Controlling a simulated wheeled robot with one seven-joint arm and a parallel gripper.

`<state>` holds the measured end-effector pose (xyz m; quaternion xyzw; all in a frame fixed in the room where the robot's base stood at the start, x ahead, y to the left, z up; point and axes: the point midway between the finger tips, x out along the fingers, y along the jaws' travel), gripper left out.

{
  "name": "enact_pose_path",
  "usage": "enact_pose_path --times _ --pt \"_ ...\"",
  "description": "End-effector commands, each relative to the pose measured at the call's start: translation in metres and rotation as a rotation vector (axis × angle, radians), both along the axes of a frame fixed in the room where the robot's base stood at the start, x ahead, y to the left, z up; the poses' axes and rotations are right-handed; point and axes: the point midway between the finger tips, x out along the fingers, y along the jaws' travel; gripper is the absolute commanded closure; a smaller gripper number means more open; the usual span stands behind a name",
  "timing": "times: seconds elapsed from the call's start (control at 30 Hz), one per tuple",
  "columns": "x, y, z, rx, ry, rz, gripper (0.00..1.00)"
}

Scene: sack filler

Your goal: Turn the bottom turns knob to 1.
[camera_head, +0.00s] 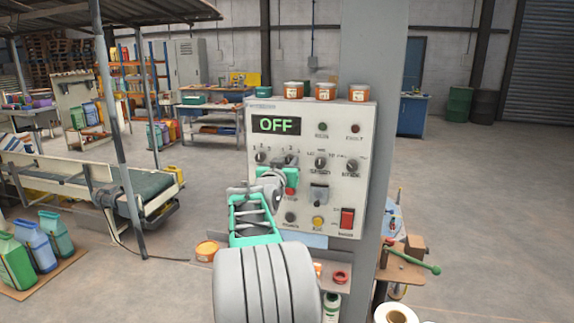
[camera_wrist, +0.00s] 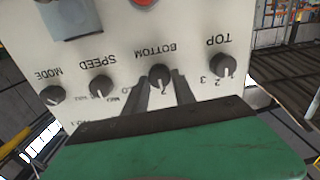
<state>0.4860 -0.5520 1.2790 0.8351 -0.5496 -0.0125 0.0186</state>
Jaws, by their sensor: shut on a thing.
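The bottom turns knob (camera_wrist: 160,75) is a dark round knob under the BOTTOM label, which reads upside down in the wrist view. My gripper (camera_wrist: 161,84) has its two dark fingers on either side of this knob and is shut on it. A 2 shows between the fingers; the fingers cover part of the scale, and I cannot tell the exact setting. In the head view the bottom knob (camera_head: 291,160) shows just above my gripper (camera_head: 284,174), at the white control panel (camera_head: 343,118). The panel display (camera_head: 276,125) reads OFF.
The top knob (camera_wrist: 222,66) and speed knob (camera_wrist: 101,86) flank the bottom knob closely. The mode knob (camera_wrist: 52,95) is further along the row. A red switch (camera_head: 347,218) sits low on the panel.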

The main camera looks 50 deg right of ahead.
Motion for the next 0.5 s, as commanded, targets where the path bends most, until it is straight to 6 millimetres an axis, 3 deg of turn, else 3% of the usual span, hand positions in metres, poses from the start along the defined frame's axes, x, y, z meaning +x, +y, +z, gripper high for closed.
enact_pose_path --times 0.5 --pt "0.0006 0.0003 -0.0043 -0.144 0.337 -0.001 1.00"
